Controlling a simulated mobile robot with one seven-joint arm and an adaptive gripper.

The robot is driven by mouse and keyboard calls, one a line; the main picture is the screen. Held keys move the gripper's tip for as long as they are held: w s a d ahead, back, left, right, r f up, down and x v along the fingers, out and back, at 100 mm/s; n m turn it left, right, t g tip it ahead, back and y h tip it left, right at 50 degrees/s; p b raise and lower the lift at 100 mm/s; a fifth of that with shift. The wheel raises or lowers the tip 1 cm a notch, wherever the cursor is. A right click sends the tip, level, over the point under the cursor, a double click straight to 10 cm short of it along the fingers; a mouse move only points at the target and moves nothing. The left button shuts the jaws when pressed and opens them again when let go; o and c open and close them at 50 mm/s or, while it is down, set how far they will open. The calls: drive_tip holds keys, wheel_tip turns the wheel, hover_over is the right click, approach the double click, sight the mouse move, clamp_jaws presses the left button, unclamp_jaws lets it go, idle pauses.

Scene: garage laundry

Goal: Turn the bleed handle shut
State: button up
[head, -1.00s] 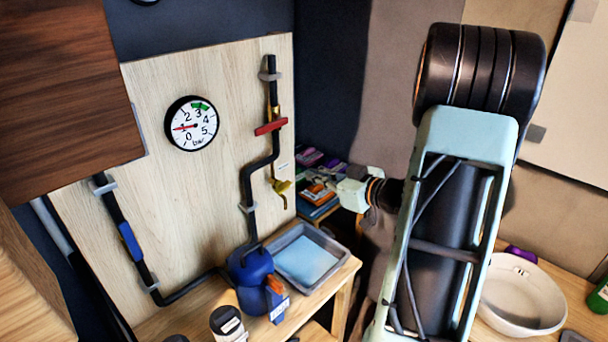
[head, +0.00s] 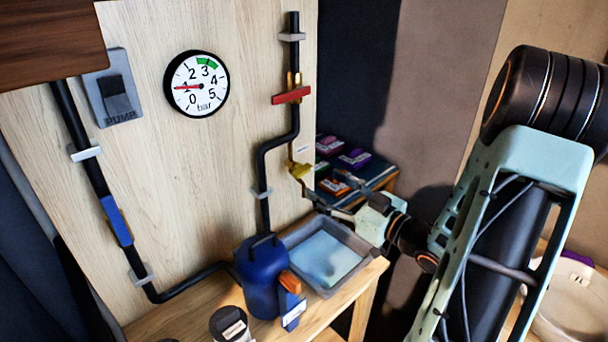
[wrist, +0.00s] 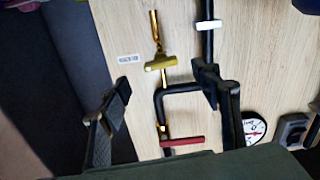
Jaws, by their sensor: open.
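A yellow handle (head: 300,171) sits on a brass bleed spout at the right edge of the wooden board; it also shows in the wrist view (wrist: 161,63), lying across the spout. A red handle (head: 291,95) sits higher on the black pipe, crosswise to it. My gripper (head: 328,192) is open and empty, just right of and below the yellow handle in the head view. In the wrist view my gripper's fingers (wrist: 162,88) stand apart, with the yellow handle between them in the picture. I see no contact. No readable label names the bleed handle.
A round gauge (head: 196,84) reads near 1 bar. A blue canister (head: 261,280) and a grey tray (head: 371,247) stand on the bench below. A blue handle (head: 117,221) lies along the left pipe. A shelf with several small boxes (head: 355,158) is behind my gripper.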

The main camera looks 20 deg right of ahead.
sight(303, 172)
drive_tip(key=x, duration=0.8)
drive_tip(key=shift+w+a, duration=0.2)
drive_tip(key=shift+w, duration=0.15)
